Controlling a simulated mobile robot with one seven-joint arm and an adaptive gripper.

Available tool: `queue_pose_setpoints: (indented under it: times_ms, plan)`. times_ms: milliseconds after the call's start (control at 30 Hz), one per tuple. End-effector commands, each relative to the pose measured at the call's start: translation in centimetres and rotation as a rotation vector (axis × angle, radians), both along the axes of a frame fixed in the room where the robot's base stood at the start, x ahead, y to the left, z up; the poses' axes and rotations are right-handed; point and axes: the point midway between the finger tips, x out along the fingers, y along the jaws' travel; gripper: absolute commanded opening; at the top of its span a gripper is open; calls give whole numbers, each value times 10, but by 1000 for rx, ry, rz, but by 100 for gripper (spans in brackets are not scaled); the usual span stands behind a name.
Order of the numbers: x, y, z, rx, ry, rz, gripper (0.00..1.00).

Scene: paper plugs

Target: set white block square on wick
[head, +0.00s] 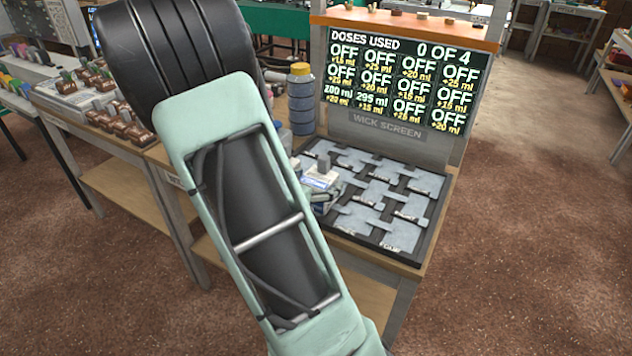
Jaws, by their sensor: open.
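A white block (319,178) with a grey upright grip on top stands at the left edge of the wick screen (347,229), just right of my arm. Small print or marks show on it. The wick screen is a dark-framed tray of pale grey, interlocking pads with small labels. My gripper (322,199) is mostly hidden behind my own arm; only a small grey and dark part seems to show at the near side of the white block. It is open. I cannot tell whether its fingers touch or straddle the block.
A display board (405,75) reading "DOSES USED 0 OF 4" stands behind the screen. A blue bottle with a yellow cap (301,100) stands at its left. Brown blocks with grips (125,123) sit on the left table. The right part of the wick screen is clear.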

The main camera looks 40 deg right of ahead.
Motion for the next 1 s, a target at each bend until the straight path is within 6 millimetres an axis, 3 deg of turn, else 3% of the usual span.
queue_pose_setpoints:
  times_ms: [167,600,767,1000]
  plan:
    - [-3,11,9,1,-1,4,73]
    - [-35,86,43,1,-1,4,73]
    - [-41,100,48,0,-1,2,73]
    - [-43,103,49,0,1,-1,73]
